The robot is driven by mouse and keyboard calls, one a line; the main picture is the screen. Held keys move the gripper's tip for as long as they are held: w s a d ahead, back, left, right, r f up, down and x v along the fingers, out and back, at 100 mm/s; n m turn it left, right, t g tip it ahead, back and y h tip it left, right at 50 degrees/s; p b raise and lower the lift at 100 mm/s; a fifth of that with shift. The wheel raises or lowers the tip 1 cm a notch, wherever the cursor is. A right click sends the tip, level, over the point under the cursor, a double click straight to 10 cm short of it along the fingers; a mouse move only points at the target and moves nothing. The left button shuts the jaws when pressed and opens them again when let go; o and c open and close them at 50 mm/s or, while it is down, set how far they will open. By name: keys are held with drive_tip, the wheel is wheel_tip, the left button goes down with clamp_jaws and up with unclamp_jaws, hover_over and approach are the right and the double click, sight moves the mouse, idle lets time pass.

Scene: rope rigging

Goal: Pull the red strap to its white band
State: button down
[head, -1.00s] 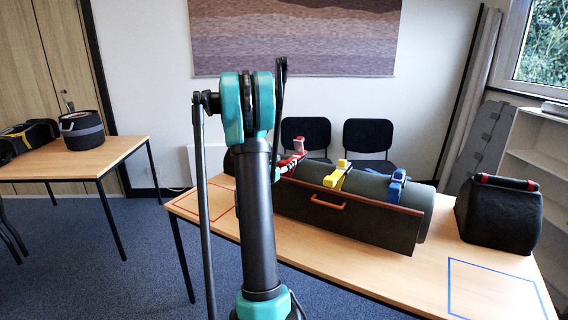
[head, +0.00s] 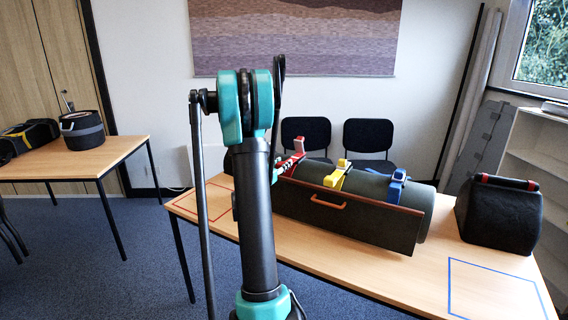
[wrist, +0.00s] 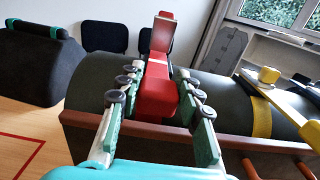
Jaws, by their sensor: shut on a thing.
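The red strap (head: 289,165) lies over the left end of a dark green roll (head: 372,187), with its red end raised. In the wrist view the red strap (wrist: 157,92) runs up between my fingers, and an upright red tab (wrist: 162,33) stands beyond them. A pale stripe crosses the red just below that tab; I cannot tell surely that it is the white band. My gripper (wrist: 160,76) is shut on the red strap, one finger on each side. In the head view my arm hides the gripper for the most part.
A yellow strap (head: 337,177) and a blue strap (head: 394,188) cross the same roll. A dark panel with an orange handle (head: 328,202) fronts it. A black bag (head: 499,213) stands at the right. Red and blue outlined squares on the table are clear.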

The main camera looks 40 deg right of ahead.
drive_tip(key=v, duration=0.3)
drive_tip(key=c, duration=1)
unclamp_jaws()
drive_tip(key=v, duration=1.1)
drive_tip(key=shift+s+a, duration=0.25)
drive_tip(key=shift+a, duration=0.1)
